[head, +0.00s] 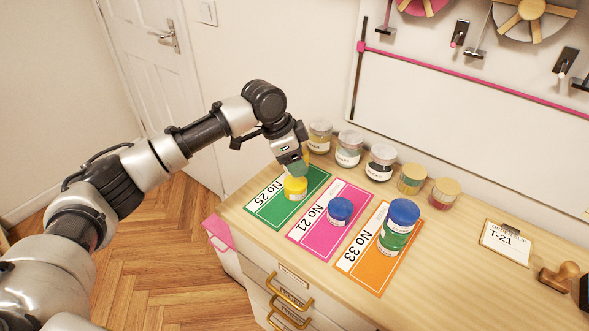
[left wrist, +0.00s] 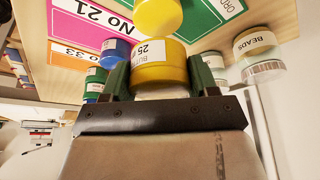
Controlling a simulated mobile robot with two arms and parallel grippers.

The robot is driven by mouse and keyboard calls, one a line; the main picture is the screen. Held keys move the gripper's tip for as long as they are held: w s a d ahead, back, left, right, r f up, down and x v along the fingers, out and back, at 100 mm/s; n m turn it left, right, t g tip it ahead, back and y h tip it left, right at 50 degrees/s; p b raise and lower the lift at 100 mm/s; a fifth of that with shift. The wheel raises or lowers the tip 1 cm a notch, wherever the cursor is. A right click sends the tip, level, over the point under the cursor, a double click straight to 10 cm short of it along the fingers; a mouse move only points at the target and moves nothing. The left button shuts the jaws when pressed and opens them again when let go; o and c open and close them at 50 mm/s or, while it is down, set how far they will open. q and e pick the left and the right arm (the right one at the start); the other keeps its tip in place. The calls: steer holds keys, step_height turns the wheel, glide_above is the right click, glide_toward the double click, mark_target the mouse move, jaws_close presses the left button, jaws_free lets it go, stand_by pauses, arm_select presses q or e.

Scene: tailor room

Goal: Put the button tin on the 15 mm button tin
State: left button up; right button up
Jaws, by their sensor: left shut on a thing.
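My left gripper (head: 297,168) comes down over the green No 25 mat (head: 262,211) and is shut on a yellow button tin with a white label reading 25. This held tin (left wrist: 172,72) sits between the green fingers in the left wrist view; in the head view the gripper mostly hides it. Another yellow tin (head: 295,189) stands on the green mat, just below the fingertips; it also shows past the held tin in the left wrist view (left wrist: 155,14). I cannot tell whether the two tins touch. My right gripper is not in view.
A blue tin (head: 340,211) stands on the pink No 21 mat (head: 306,234). A blue-topped tin (head: 404,211) sits on a green tin (head: 392,241) on the orange No 33 mat (head: 361,262). Several jars (head: 381,162) line the back. A clipboard (head: 505,243) and stamp (head: 559,277) lie right.

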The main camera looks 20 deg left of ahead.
mark_target(295, 182)
arm_select(q)
steer(key=shift+f, duration=2.05)
steer(key=shift+f+p, duration=0.15)
steer(key=shift+p, duration=0.15)
steer(key=o, duration=1)
steer(key=shift+c, duration=0.2)
steer(key=v, duration=1.2)
steer(key=shift+r+b, duration=0.25)
steer(key=shift+b, duration=0.1)
